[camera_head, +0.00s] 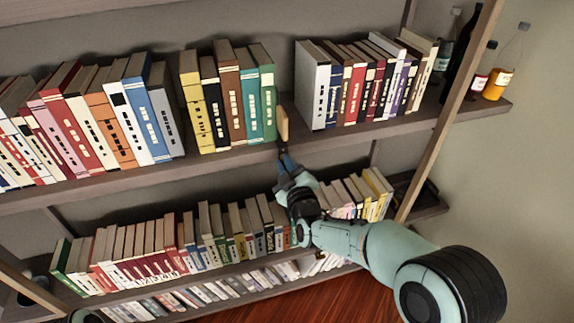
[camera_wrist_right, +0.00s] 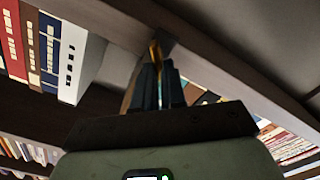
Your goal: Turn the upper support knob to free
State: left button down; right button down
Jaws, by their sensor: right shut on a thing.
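A narrow, upright tan piece (camera_head: 283,124), which looks like the upper support knob, stands at the front edge of the upper shelf (camera_head: 240,156), in the gap right of the green book. My right gripper (camera_head: 283,153) reaches up to it from below, at the shelf's front edge. In the right wrist view my gripper's two dark fingers (camera_wrist_right: 158,75) are close together, with a yellowish sliver (camera_wrist_right: 154,50) of the piece between their tips. The fingers hide most of the piece there. My left gripper is not in view.
Books (camera_head: 227,90) stand left of the gap and more books (camera_head: 360,80) stand right of it. Bottles (camera_head: 500,68) stand at the upper shelf's right end, behind a slanted wooden post (camera_head: 453,108).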

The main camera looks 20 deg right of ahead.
jog(key=n, duration=0.6)
jog(key=f+n+p, duration=0.1)
jog(key=n, duration=0.2)
jog(key=shift+a+n, duration=0.2)
jog(key=shift+n, duration=0.2)
dwell(0.4)
jog(key=c, duration=1.2)
grip_release()
jog(key=s, duration=1.3)
jog(key=shift+s+d+b, duration=0.2)
jog(key=shift+d+b, duration=0.05)
jog(key=shift+b, duration=0.15)
